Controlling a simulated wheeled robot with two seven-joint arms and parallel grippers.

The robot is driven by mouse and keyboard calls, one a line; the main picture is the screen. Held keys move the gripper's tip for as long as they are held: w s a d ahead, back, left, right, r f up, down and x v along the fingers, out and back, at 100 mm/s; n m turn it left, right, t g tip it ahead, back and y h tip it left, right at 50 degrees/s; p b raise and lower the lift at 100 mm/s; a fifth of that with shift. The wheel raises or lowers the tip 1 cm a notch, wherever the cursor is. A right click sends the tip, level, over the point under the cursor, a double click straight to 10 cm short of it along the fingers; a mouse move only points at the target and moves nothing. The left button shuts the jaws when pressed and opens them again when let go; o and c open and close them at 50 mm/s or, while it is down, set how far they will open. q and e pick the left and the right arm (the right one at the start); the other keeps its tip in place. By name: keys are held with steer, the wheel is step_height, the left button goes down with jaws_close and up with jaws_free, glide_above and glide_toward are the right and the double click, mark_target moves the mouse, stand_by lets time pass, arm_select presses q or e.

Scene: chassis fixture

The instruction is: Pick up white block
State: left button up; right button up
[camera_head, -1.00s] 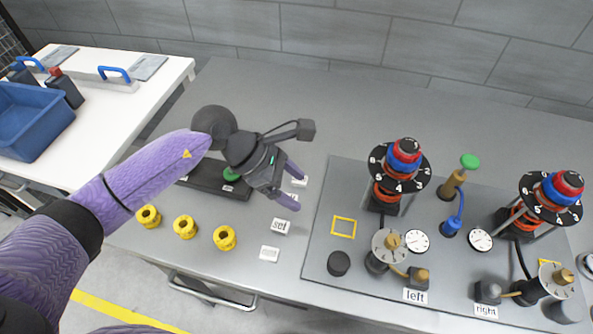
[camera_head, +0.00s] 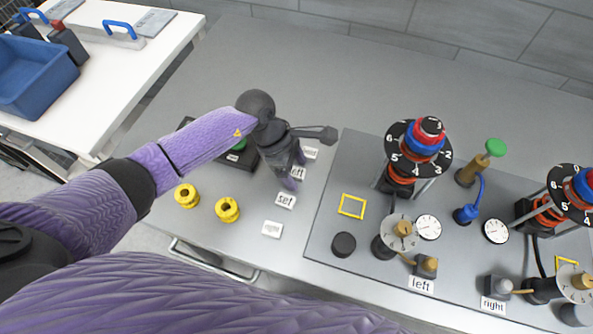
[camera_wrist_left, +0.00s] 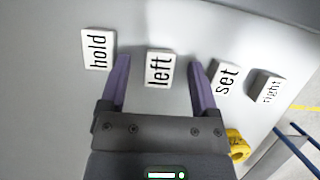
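Several small white blocks with black words lie in a row on the grey table: "hold" (camera_head: 310,153), "left" (camera_head: 298,172), "set" (camera_head: 285,200) and "right" (camera_head: 272,229). My left gripper (camera_wrist_left: 160,72) is open and points down at the table. In the left wrist view the "left" block (camera_wrist_left: 160,69) is between its fingertips, with a gap on each side. The "hold" block (camera_wrist_left: 98,49) is outside one finger; the "set" block (camera_wrist_left: 226,79) is close outside the other. In the head view the gripper partly hides the "left" block. My right gripper is out of view.
Yellow ringed parts (camera_head: 228,210) and a dark box with a green button (camera_head: 238,146) are near the left arm. A fixture plate (camera_head: 325,225) with dials, gauges and a black knob (camera_head: 343,244) is to the right. A blue bin (camera_head: 40,88) stands on the white side table.

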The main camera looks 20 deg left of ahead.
arm_select(q)
jaws_close()
steer(key=shift+r, duration=0.1)
